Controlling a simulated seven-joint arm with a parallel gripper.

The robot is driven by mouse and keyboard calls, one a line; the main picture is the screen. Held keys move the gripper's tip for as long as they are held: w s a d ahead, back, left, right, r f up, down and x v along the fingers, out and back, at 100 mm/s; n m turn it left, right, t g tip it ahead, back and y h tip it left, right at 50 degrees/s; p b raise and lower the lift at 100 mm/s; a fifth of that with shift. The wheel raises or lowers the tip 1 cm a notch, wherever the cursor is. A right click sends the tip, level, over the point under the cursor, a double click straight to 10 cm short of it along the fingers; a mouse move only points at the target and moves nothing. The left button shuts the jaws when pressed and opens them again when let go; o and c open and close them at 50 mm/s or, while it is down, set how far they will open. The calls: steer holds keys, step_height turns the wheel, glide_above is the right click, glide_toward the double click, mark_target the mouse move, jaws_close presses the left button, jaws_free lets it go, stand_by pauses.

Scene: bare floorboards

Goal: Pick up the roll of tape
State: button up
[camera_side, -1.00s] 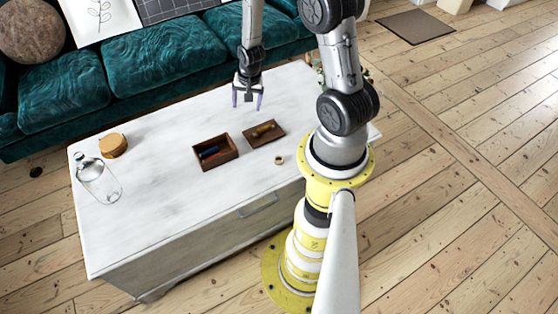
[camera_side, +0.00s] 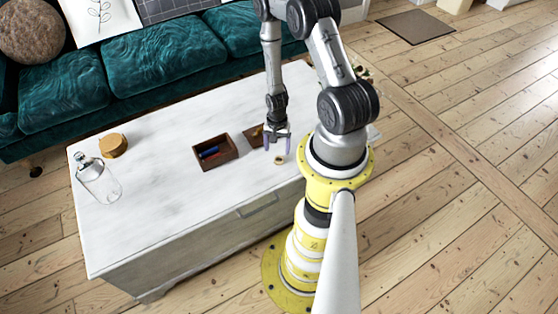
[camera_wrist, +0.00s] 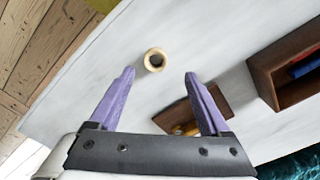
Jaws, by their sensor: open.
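The roll of tape (camera_side: 279,160) is a small tan ring lying flat on the white table. In the wrist view the roll (camera_wrist: 154,53) shows its dark hole and lies beyond the fingertips, roughly between them and nearer the left one. My gripper (camera_side: 277,145) has purple fingers, spread open and empty, and hangs above the table close to the roll. In the wrist view my gripper (camera_wrist: 160,74) also shows its two fingers wide apart. No contact with the roll shows.
A brown box (camera_side: 229,154) with blue and red items stands left of my gripper. A brown lid-like tray (camera_side: 251,133) with a yellowish item lies partly behind my gripper. A glass bottle (camera_side: 97,180) and a round wooden box (camera_side: 113,146) are at the table's left. The middle-left tabletop is clear.

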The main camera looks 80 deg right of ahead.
mark_target(279, 159)
steer(key=f, duration=0.4)
steer(key=shift+s+a+f, duration=0.1)
steer(key=shift+s+f, duration=0.1)
steer(key=shift+s, duration=0.2)
steer(key=shift+f, duration=0.5)
jaws_close()
